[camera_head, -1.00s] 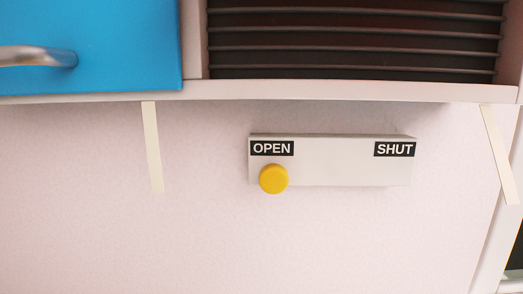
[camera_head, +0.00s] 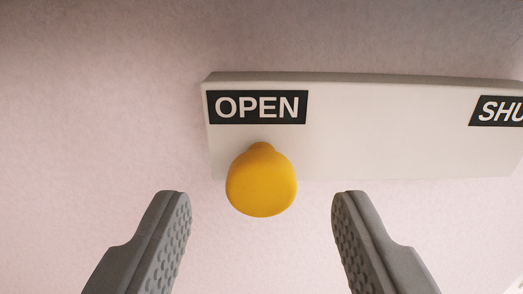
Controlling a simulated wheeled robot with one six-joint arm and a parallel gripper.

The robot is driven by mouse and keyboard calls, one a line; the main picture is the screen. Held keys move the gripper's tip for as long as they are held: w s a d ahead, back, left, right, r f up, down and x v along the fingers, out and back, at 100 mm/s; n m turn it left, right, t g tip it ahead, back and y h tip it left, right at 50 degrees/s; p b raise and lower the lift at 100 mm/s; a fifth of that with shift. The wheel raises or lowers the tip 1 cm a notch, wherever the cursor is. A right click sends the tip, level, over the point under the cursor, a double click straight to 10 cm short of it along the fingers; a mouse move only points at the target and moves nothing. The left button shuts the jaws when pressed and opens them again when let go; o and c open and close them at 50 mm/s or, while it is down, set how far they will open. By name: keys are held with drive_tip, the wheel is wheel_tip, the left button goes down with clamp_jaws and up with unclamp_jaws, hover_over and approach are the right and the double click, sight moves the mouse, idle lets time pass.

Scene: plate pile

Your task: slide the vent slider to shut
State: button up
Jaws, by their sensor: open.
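The vent slider's yellow knob (camera_head: 261,181) sits at the left end of a pale plate (camera_head: 390,135), just below the black OPEN label (camera_head: 257,107). The SHUT label (camera_head: 497,111) is at the plate's right end, cut off by the picture edge. My gripper (camera_head: 262,203) is open and empty. Its two grey fingers are in front of and slightly below the knob, one to the left and one to the right, with a gap to the knob on each side.
The plate is mounted on a plain pale pinkish wall (camera_head: 100,120). The plate's face to the right of the knob is clear. Nothing else stands near the fingers.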

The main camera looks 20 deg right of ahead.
drive_tip(key=shift+x, duration=1.05)
clamp_jaws()
